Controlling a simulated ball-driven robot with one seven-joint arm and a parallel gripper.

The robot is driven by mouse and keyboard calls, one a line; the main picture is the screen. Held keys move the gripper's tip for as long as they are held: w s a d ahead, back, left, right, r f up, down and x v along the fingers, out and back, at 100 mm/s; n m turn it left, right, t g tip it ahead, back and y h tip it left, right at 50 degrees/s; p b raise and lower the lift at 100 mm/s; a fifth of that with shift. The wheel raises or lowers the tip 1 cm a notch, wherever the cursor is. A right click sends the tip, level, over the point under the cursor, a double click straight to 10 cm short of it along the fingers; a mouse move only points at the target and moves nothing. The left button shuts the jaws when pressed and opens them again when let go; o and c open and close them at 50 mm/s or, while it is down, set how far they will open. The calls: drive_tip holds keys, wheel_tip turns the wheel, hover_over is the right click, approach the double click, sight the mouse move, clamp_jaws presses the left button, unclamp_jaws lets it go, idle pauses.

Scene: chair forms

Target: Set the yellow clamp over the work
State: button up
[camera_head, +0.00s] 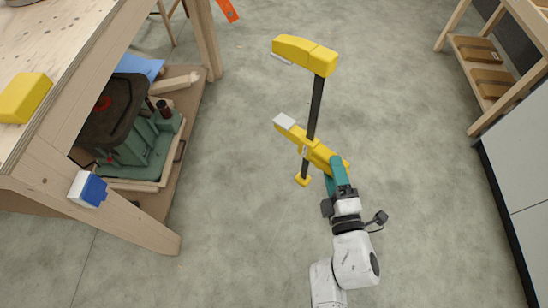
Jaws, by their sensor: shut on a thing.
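The yellow clamp (308,56) has a dark bar and two yellow jaws, the lower one with a pale pad. My gripper (338,172) is shut on the clamp at the right end of its lower yellow body. The clamp hangs over open floor, its bar tilted slightly, its wide yellow jaw towards the top of the picture. The wooden workbench (88,55) is at the left, apart from the clamp. A yellow piece (25,97) sits at the bench edge. I cannot tell whether it belongs to the work. The gripper's fingertips are partly hidden by the clamp.
A green and dark machine (140,150) stands on the bench's lower shelf. A blue and white block (88,189) is on the bench's leg. A wooden rack (470,60) and a pale cabinet (520,170) stand at the right. The concrete floor (230,200) between is clear.

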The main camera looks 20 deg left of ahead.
drive_tip(key=s+a+r+n+g+y+b, duration=0.1)
drive_tip(key=s+a+n+g+y+b, duration=0.1)
drive_tip(key=a, duration=1.3)
drive_tip(key=s+a+r+n+g+y+b, duration=0.1)
drive_tip(key=s+a+n+g+y, duration=0.3)
drive_tip(key=a, duration=1.1)
drive_tip(key=shift+s+a+n+g+y+b, duration=0.3)
drive_tip(key=shift+s+g+y+b, duration=0.55)
drive_tip(key=shift+s, duration=0.65)
drive_tip(key=shift+t, duration=0.25)
drive_tip(key=shift+d+f+y+b, duration=0.2)
drive_tip(key=shift+f+y+b, duration=0.2)
drive_tip(key=shift+y+b, duration=0.2)
drive_tip(key=shift+r+n, duration=0.1)
drive_tip(key=shift+n, duration=0.2)
